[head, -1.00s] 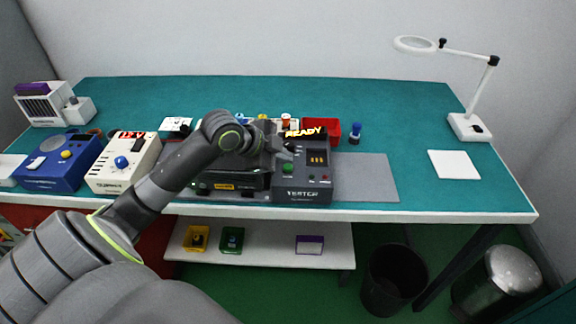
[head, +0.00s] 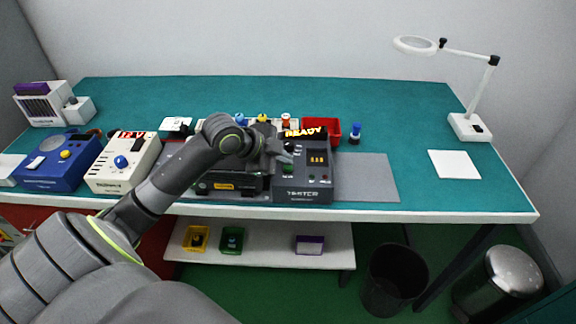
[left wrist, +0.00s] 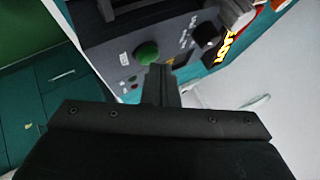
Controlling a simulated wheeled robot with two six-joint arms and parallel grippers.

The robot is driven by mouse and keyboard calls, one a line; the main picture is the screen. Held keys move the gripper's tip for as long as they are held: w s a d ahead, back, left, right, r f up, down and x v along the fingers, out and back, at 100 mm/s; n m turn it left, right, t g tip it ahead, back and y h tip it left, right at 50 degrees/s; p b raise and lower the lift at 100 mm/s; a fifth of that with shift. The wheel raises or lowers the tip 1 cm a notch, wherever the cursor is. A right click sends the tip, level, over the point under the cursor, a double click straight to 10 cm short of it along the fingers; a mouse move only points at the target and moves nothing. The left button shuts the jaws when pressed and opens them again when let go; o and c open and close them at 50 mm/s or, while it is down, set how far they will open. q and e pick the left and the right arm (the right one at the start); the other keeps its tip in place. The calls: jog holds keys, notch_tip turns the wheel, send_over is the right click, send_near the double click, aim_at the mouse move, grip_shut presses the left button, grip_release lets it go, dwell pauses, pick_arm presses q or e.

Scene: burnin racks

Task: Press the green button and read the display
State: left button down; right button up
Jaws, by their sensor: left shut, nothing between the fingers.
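The dark grey tester (head: 305,188) stands on the bench with a small lit orange display (head: 318,158) on its top panel and a glowing "READY" sign (head: 305,132) behind it. Its green button (head: 288,170) sits left of the display and shows as a green dome in the left wrist view (left wrist: 146,54). My left gripper (head: 286,155) is above the tester's left part, just behind the button. In the left wrist view its shut fingers (left wrist: 158,72) point close beside the green button; I cannot tell whether they touch it. The display digits are too small to read. My right gripper is not in view.
A cream power supply (head: 122,165) with a red readout and a blue unit (head: 58,165) stand at the left. A red bin (head: 334,130) and a blue-topped piece (head: 355,132) are behind the tester. A grey mat (head: 370,178) at the right is clear.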

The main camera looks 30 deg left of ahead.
aim_at(283, 171)
pick_arm(q)
jog(key=shift+f, duration=0.4)
jog(key=shift+r, duration=0.1)
dwell(0.4)
jog(key=shift+r+p, duration=0.7)
jog(key=shift+r, duration=0.05)
notch_tip(283, 171, up, 5)
jog(key=p, duration=0.5)
jog(key=shift+s, duration=0.1)
dwell(0.7)
